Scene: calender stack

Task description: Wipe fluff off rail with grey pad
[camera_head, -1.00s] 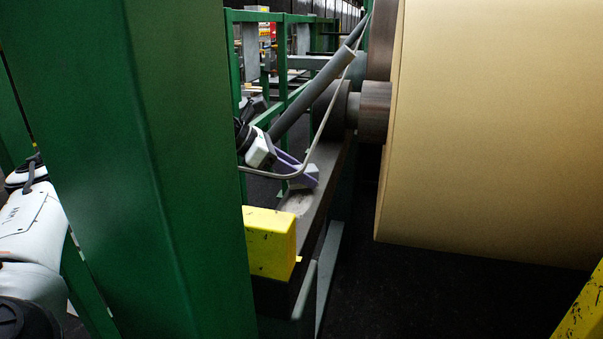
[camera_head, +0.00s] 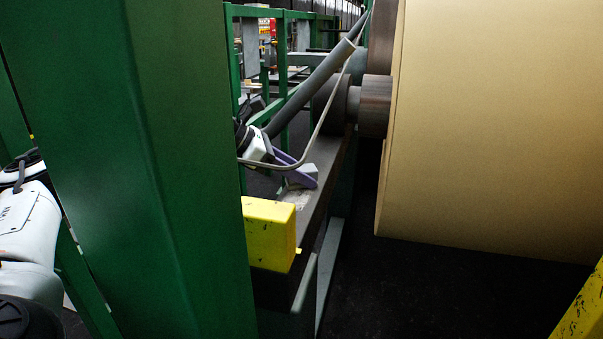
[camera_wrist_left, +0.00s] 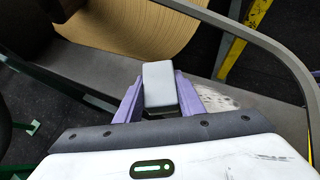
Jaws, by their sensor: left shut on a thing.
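My left gripper (camera_head: 290,175) has purple fingers and is shut on the grey pad (camera_head: 304,174). The pad is a pale grey block; in the left wrist view the pad (camera_wrist_left: 160,84) sits between the two fingers. It is at the top of the dark rail (camera_head: 322,192), but I cannot tell whether it presses on it. A pale patch of fluff (camera_head: 295,199) lies on the rail just on the near side of the pad. In the left wrist view the fluff (camera_wrist_left: 216,101) is right of the pad, partly behind the right finger. My right gripper is out of view.
A green post (camera_head: 180,170) hides much of my left arm. A yellow block (camera_head: 269,233) stands at the rail's near end. A large tan roll (camera_head: 490,130) is to the right. A grey bent pipe (camera_head: 317,135) passes close to the gripper.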

